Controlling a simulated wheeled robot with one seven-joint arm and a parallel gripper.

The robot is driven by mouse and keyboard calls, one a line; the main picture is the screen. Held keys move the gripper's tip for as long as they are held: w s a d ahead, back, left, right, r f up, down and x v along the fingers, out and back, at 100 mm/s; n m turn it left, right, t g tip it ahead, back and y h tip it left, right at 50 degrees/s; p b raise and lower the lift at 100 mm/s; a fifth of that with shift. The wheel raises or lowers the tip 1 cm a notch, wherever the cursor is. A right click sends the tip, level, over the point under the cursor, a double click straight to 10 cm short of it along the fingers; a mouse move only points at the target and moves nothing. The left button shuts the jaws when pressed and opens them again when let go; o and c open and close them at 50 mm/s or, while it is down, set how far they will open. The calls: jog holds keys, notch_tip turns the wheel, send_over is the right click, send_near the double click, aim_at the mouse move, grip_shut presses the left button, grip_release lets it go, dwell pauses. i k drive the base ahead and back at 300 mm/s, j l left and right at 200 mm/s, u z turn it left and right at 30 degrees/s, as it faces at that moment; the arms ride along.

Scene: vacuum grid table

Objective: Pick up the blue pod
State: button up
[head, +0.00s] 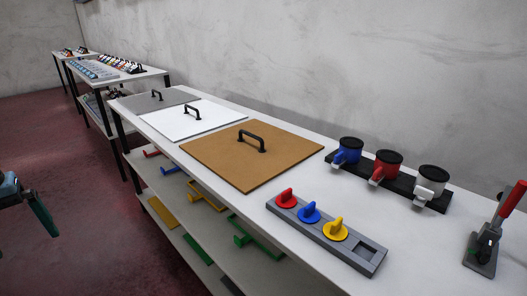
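A blue piece (309,212) with a round base and upright grip sits in a grey tray (368,261), between a red piece (287,198) and a yellow piece (336,229). A square recess at the tray's right end is empty. A blue canister (348,152) with a black lid stands behind on a black rack. I cannot tell from the picture which blue thing is called the pod. What looks like my gripper (41,211) shows at the left edge, partly cut off, above the floor and far from the tray. Its opening cannot be made out.
The long white table (234,220) also bears brown (207,159), white (176,124) and grey (150,99) handled panels. A red (386,165) and a white canister (432,183) share the black rack (403,185). A red-handled clamp (490,240) stands right. Coloured parts lie on the lower shelf.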

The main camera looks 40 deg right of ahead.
aim_at(351, 147)
jog(key=i+z, duration=0.55)
jog(key=z, duration=0.15)
jog(key=i+j+z, duration=0.15)
jog(key=z, duration=0.25)
jog(key=i+j, duration=0.05)
jog(key=i, duration=0.1)
